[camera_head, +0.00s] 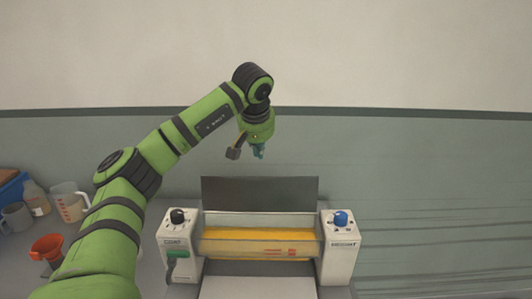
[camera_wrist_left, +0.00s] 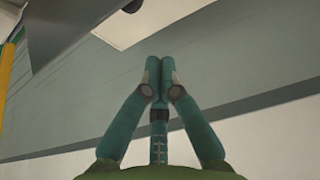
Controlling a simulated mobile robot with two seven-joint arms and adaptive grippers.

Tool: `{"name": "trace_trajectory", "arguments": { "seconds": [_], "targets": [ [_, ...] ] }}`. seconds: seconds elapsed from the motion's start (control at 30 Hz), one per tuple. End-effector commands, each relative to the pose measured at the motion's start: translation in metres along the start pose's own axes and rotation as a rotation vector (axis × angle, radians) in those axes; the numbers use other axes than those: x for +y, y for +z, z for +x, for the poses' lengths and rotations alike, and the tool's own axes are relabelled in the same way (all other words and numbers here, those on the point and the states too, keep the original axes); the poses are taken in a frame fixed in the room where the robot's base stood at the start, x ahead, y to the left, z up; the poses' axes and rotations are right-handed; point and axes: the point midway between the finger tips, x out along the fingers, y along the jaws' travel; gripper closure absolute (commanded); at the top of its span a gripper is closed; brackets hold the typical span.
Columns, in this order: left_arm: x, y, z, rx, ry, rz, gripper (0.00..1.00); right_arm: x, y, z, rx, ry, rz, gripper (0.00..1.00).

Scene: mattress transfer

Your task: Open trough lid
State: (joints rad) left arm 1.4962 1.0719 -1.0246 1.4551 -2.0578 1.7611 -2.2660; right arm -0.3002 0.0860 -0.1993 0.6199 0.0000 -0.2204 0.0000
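The trough (camera_head: 262,241) is a wide machine part with a clear front and yellow-orange contents, set between two white end blocks. A dark flat panel (camera_head: 260,193), which looks like the trough lid, stands raised along the back edge. It seems to show as a grey sheet at the upper left of the left wrist view (camera_wrist_left: 72,32). My left gripper (camera_head: 258,152) hangs above and behind the panel, apart from it. In the left wrist view its teal fingers (camera_wrist_left: 160,66) are together with nothing visible between them. My right gripper is not in view.
The left end block (camera_head: 180,238) has a black knob and a green lever; the right one (camera_head: 341,245) has a blue knob. An orange funnel (camera_head: 46,247), a measuring jug (camera_head: 69,203), a grey mug (camera_head: 16,216) and a bottle (camera_head: 36,198) stand at the left.

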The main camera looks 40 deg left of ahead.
Motion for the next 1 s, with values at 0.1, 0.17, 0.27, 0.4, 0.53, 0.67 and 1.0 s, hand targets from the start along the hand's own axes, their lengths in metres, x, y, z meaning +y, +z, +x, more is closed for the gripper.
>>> {"name": "trace_trajectory", "arguments": {
  "seconds": [0.1, 0.17, 0.27, 0.4, 0.53, 0.67, 1.0],
  "targets": [
    [-0.001, 0.0, 0.025, -0.005, -0.004, 0.0, 1.0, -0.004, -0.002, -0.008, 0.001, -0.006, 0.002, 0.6],
    [0.0, 0.0, 0.038, -0.006, -0.003, -0.001, 1.0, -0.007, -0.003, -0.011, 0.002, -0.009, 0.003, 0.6],
    [0.0, 0.0, 0.06, -0.007, -0.003, -0.002, 1.0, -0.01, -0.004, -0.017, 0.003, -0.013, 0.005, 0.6],
    [0.0, 0.006, 0.066, 0.002, 0.001, 0.002, 1.0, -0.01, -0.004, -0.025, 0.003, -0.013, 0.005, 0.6],
    [0.0, 0.018, 0.057, 0.0, 0.001, 0.002, 1.0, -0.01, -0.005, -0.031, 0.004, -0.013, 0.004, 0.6],
    [0.0, 0.026, 0.051, 0.0, 0.001, -0.001, 1.0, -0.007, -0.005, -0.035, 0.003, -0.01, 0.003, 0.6],
    [0.001, 0.032, 0.05, -0.002, 0.001, -0.002, 1.0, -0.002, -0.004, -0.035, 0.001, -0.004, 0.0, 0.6]
  ]
}}
